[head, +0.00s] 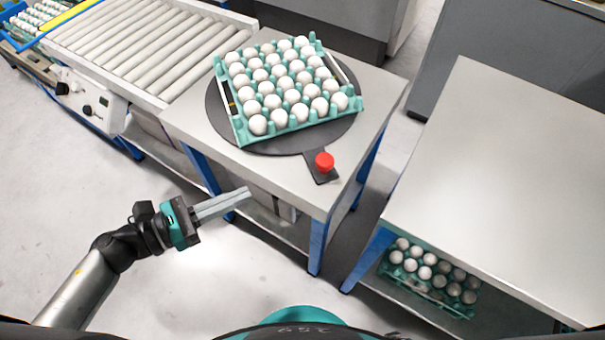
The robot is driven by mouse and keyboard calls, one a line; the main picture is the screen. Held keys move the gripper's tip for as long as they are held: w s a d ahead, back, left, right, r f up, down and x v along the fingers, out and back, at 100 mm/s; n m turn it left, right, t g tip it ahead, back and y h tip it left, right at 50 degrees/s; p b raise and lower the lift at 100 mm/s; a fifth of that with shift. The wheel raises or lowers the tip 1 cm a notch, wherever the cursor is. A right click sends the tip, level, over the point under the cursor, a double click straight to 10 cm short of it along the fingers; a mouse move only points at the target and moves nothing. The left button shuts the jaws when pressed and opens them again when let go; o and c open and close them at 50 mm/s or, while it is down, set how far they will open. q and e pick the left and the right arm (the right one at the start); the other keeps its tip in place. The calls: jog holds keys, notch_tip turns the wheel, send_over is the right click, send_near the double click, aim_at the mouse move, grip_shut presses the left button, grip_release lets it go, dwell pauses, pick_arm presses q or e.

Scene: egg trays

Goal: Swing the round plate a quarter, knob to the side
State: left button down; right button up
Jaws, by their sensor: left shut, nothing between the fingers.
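The round dark plate (279,145) lies on a grey table in the head view. Its short handle (321,176) carries a red knob (324,162) and points toward the front right, over the table's front edge area. A teal egg tray (237,124) full of white eggs (292,96) sits on the plate, slightly turned. My left gripper (247,194) is shut and empty, in front of the table and to the left of the knob, apart from it. My right gripper is not in view.
The grey table (187,122) adjoins a roller conveyor (130,40) at the left. A second bare table (490,170) stands at the right across a gap, with another egg tray (432,298) below it. Open floor (70,200) lies at the front left.

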pick_arm(q)
send_near(317, 166)
jog(key=shift+m, duration=0.4)
jog(key=x, duration=0.5)
jog(key=shift+w+d, duration=0.15)
jog(key=shift+w, duration=0.1)
jog(key=shift+w+d, duration=0.35)
jog(key=shift+d, duration=0.25)
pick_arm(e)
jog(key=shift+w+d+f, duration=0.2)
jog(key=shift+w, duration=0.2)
pick_arm(q)
jog(key=shift+d, duration=0.1)
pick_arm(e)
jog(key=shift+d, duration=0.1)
